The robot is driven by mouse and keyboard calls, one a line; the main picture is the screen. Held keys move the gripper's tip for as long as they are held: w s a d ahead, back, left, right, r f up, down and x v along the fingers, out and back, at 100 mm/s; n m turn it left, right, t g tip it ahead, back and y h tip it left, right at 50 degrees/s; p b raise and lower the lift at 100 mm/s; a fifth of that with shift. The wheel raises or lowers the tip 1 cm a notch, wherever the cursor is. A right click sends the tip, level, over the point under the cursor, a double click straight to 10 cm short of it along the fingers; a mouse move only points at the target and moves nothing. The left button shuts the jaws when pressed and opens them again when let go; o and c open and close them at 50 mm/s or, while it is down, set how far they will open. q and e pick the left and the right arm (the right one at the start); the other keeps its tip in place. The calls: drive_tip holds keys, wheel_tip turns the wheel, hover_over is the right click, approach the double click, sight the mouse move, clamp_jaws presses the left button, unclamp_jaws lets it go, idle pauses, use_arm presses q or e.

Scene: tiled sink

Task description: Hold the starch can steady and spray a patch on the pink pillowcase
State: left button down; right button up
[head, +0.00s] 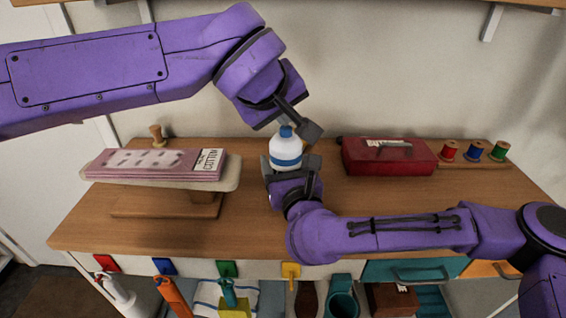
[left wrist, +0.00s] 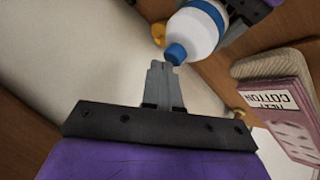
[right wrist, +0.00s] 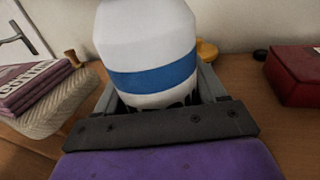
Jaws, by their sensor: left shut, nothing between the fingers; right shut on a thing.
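The starch can (head: 286,147) is white with a blue band and a blue cap, and stands upright over the middle of the table. My right gripper (head: 291,176) is shut around its lower body, which also shows in the right wrist view (right wrist: 148,35). My left gripper (head: 309,132) is shut and empty, with its fingertips (left wrist: 158,66) close beside the blue cap (left wrist: 176,54). I cannot tell whether they touch. The folded pink pillowcase (head: 140,161) lies on the padded ironing board (head: 232,178) at the left, with a cotton heat label (head: 208,160) on it.
A dark red box (head: 388,158) and a rack with red, blue and green thread spools (head: 473,151) stand at the right. A wooden peg-like piece (head: 156,134) stands behind the board. Coloured clips and drawers line the front edge. The wooden tabletop (head: 100,222) is bare in front.

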sight(283, 130)
use_arm(q)
drive_tip(key=shift+f, duration=0.4)
drive_tip(key=shift+r, duration=3.45)
use_arm(e)
drive_tip(key=o, duration=1.5)
drive_tip(key=shift+c, duration=0.2)
